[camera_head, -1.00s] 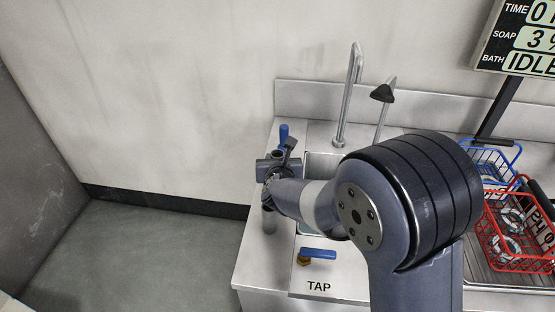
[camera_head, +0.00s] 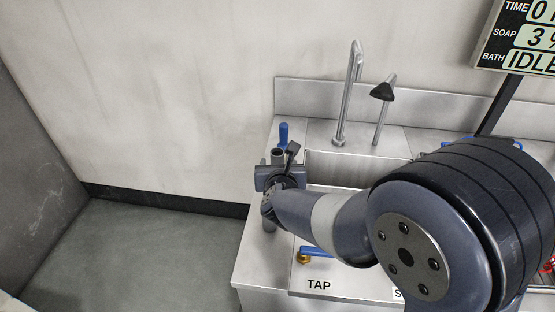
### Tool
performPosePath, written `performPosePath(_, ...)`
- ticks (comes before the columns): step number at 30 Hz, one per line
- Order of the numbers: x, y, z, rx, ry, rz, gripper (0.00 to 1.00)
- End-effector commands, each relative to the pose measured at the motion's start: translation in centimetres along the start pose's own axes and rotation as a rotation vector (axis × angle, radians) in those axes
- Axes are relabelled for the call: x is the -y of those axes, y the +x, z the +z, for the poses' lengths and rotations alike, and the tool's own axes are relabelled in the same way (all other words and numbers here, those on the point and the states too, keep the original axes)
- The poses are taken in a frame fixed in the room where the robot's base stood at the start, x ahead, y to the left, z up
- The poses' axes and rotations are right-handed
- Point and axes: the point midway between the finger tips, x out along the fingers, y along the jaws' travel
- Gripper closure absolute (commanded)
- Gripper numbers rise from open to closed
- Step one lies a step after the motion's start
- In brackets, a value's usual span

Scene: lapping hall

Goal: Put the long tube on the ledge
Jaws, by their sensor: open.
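My gripper (camera_head: 280,178) is at the left end of the steel sink counter, jaws open, seen mostly from behind with its fingertips hard to make out. A grey round tube end (camera_head: 277,155) shows just above the gripper, and a grey cylindrical part shows just below it. These may be one upright long tube, but my gripper hides the middle, so I cannot tell, nor whether the jaws are around it. A short upright blue piece (camera_head: 284,133) stands just behind. I cannot tell which surface is the ledge; the counter's left strip (camera_head: 256,255) is bare.
The sink basin (camera_head: 350,168) lies right of my gripper, with a tall faucet (camera_head: 344,105) and a black-headed spout (camera_head: 382,92) behind. A blue-handled tap (camera_head: 317,252) is in front. My arm covers the right side. A display (camera_head: 520,40) hangs upper right.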

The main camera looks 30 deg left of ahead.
Motion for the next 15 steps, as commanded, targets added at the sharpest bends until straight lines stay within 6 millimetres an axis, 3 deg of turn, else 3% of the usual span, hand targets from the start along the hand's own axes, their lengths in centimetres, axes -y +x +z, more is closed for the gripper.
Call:
performPosePath(6,0.0,-3.8,0.1,0.002,0.001,0.001,0.45)
performPosePath(15,0.0,-6.1,0.0,0.001,0.0,0.0,0.45)
